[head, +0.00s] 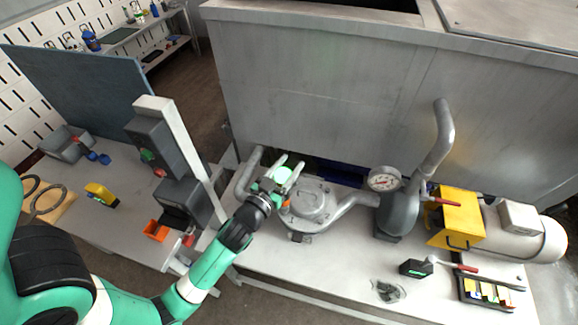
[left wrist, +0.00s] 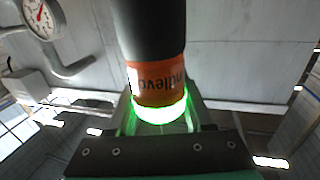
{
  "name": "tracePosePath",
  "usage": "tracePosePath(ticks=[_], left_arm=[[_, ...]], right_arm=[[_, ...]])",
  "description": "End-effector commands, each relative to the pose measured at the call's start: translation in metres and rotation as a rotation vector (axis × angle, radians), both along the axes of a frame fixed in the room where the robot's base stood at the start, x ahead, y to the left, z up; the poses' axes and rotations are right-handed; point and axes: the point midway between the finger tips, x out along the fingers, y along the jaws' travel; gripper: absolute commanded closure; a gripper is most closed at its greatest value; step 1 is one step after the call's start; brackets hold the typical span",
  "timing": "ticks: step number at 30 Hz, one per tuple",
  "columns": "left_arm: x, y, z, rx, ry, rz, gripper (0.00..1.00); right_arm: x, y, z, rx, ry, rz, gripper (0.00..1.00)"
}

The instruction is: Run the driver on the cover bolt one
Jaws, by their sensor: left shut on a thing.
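My left gripper (head: 290,168) is shut on the driver (left wrist: 155,85), over the left part of the round grey pump cover (head: 316,202). In the left wrist view the driver has a dark body, an orange band with lettering and a green glowing ring between the fingers. In the head view its green glow (head: 281,173) shows at the fingers. The gripper and arm hide the cover's left side. I cannot make out bolt one or whether the driver's tip touches it. My right gripper is in neither view.
A pressure gauge (head: 384,179) and pipe stand right of the cover. Further right are a yellow box (head: 456,218), a grey motor (head: 528,232) and a tray of coloured pieces (head: 486,292). A grey post (head: 180,150) with control boxes stands left. The front bench (head: 330,280) is mostly clear.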

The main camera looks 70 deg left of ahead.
Motion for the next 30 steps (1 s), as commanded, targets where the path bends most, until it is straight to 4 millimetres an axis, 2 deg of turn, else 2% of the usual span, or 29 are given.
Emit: tracePosePath(ticks=[1, 12, 21, 30], left_arm=[[0.0, 0.0, 0.007, 0.003, -0.004, -0.001, 1.0], [0.0, 0.0, 0.009, 0.003, -0.005, -0.001, 1.0], [0.0, 0.0, 0.038, 0.002, -0.006, -0.001, 1.0], [0.0, 0.0, 0.037, 0.002, -0.006, -0.001, 1.0]], right_arm=[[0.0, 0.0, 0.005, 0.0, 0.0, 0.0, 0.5], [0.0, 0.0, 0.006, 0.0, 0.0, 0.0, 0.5], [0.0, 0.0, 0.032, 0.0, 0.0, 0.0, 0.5], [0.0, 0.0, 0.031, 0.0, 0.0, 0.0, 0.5]])
